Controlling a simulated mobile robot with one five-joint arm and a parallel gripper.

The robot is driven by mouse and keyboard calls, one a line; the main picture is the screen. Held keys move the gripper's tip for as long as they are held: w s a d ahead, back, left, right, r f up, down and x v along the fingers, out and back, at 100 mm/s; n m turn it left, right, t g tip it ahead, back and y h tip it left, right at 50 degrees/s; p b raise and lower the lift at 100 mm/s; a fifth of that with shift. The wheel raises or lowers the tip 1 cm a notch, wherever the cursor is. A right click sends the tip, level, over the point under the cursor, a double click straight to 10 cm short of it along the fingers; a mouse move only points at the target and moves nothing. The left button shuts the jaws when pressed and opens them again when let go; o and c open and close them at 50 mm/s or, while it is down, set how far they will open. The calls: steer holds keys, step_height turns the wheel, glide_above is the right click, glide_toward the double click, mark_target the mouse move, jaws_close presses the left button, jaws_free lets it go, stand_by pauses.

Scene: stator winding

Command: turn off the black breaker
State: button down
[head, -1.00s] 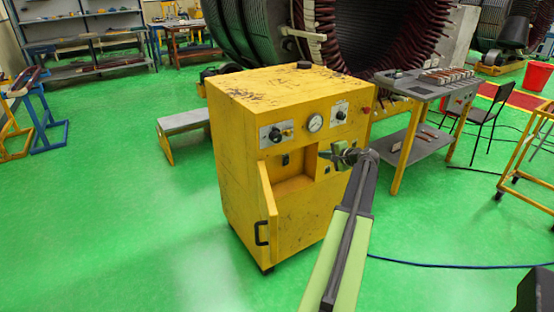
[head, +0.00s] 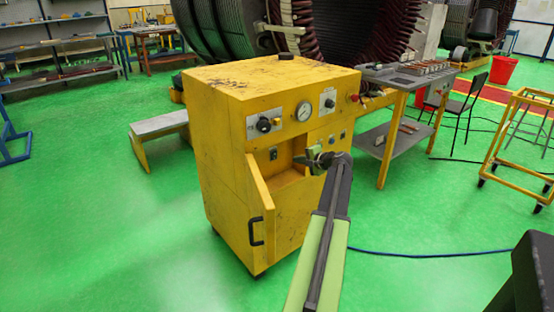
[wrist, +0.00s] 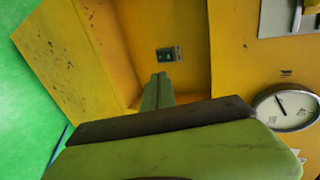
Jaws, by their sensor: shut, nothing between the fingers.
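The yellow cabinet (head: 225,160) stands in the middle of the head view, its small front door (head: 262,205) swung open. A small dark switch block, apparently the same breaker (wrist: 168,54), shows on the yellow wall in the wrist view. My gripper (head: 308,162) is shut and empty, in front of the cabinet and right of the breaker. In the wrist view, its closed fingertips (wrist: 160,77) point toward the block, with contact not visible.
A round gauge (head: 304,111) and knobs sit on the cabinet's upper panel. A grey bench (head: 160,125) stands left, a tool table (head: 405,80) and a yellow trolley frame (head: 510,150) right. A blue cable (head: 430,254) lies on the floor. Green floor is open at left.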

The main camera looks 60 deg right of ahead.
steer(key=b, duration=0.4)
glide_toward(274, 152)
steer(key=w+f, duration=0.1)
steer(key=w+d+f, duration=0.1)
steer(key=w, duration=0.1)
steer(key=w+f, duration=0.1)
steer(key=shift+w+d+f, duration=0.15)
steer(key=shift+d+f, duration=0.1)
steer(key=shift+f, duration=0.1)
steer(key=shift+w+d, duration=0.15)
steer(key=shift+w, duration=0.4)
steer(key=shift+r, duration=0.1)
steer(key=shift+w+d+r+p, duration=0.15)
steer(key=shift+w+p, duration=0.25)
steer(key=shift+r, duration=0.1)
